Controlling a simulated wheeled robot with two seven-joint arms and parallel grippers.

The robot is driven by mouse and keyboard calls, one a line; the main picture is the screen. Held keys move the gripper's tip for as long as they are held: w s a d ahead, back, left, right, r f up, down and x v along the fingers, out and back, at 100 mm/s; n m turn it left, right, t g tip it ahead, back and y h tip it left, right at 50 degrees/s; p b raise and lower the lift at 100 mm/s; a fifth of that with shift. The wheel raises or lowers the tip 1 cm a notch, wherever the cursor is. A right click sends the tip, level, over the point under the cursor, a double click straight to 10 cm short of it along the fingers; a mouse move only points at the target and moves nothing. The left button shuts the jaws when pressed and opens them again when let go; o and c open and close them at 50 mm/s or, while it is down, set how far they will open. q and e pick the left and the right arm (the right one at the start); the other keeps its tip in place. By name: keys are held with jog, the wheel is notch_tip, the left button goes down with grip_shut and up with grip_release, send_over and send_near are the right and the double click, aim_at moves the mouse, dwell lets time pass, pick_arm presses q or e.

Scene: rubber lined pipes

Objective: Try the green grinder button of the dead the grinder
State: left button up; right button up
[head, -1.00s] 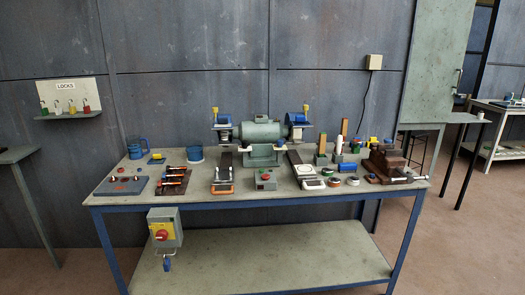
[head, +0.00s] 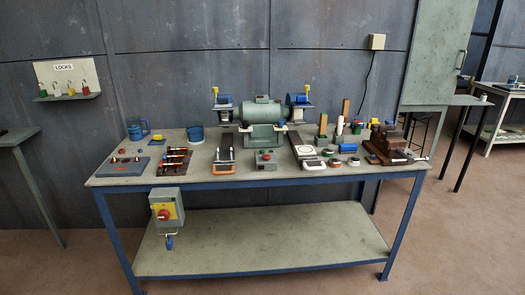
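The green bench grinder (head: 263,113) stands at the back middle of the workbench, with a blue-covered wheel at each end. A small grey-green control box (head: 265,160) stands in front of it, with a red round button on top. A green button cannot be made out at this size. A grey isolator box (head: 158,196) hangs below the bench's front left, with a red knob on a yellow plate (head: 166,211). A blue padlock (head: 169,242) hangs beneath it. Neither of my grippers is in view.
The blue-framed workbench (head: 205,176) carries tools, a blue mug (head: 137,128), a blue tub (head: 195,134) and a brown vise (head: 388,146). A lock shelf (head: 70,97) with several padlocks is on the left wall. The lower shelf (head: 262,245) is bare, and open floor shows around it.

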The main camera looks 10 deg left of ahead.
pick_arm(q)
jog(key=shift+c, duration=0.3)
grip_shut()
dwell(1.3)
